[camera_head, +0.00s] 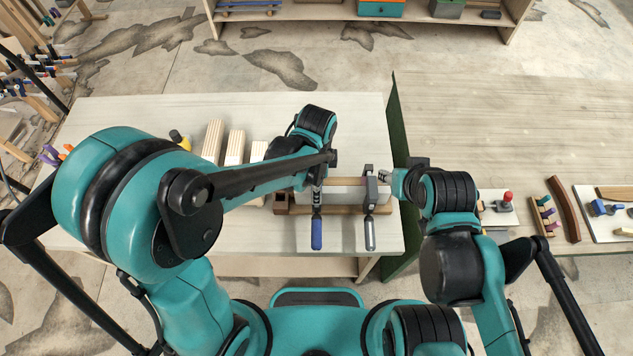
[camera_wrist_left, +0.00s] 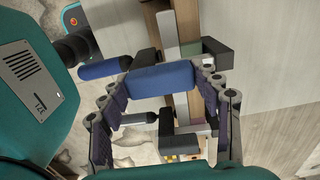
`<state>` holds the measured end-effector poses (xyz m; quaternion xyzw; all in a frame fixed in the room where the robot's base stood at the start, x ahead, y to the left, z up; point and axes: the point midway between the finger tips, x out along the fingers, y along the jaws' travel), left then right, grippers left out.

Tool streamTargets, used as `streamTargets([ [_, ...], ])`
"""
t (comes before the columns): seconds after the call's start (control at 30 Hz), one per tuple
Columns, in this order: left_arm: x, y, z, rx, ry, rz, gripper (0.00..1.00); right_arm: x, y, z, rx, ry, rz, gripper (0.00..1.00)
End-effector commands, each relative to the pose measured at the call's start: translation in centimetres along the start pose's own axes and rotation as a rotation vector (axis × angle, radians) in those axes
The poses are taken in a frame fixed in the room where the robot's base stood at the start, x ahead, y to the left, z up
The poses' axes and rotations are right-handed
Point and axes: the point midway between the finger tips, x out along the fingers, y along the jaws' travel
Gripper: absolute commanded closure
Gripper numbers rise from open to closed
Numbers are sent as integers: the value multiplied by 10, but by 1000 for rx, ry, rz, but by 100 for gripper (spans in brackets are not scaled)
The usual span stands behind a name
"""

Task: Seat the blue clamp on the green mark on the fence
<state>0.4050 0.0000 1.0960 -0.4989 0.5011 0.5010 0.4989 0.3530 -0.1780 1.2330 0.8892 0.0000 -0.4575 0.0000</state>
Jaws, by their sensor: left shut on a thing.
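The blue clamp (camera_head: 316,232) has its blue handle pointing toward me at the front of the fence; its handle also shows in the left wrist view (camera_wrist_left: 103,69). My left gripper (camera_wrist_left: 162,80) is shut on a blue block of the clamp, one finger on each side. In the head view my left arm covers most of that grip. The fence (camera_head: 292,208) is a wooden rail with a grey strip. A small greenish patch (camera_wrist_left: 190,48) shows on it beside the clamp, partly covered. My right gripper (camera_head: 388,176) is near the fence's right end; its fingers are unclear.
A second clamp with a grey handle (camera_head: 370,232) sits on the fence to the right. Pale wooden blocks (camera_head: 235,147) stand left of it. A dark green panel (camera_head: 397,120) separates the two tables.

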Motion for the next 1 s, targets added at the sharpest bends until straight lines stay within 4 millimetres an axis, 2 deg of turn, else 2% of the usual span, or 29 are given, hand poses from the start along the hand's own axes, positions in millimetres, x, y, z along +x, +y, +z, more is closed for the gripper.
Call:
streamTargets([
  [0.17, 8, 0, 0, 0, 0, 0, 97, 6, 0, 4, 0, 0, 0, 58],
  [0.57, 8, 0, 0, 0, 0, 0, 97, 6, 0, 4, 0, 0, 0, 58],
  [1.0, 19, 0, 0, 0, 0, 0, 97, 16, 0, 11, 0, 0, 0, 58],
])
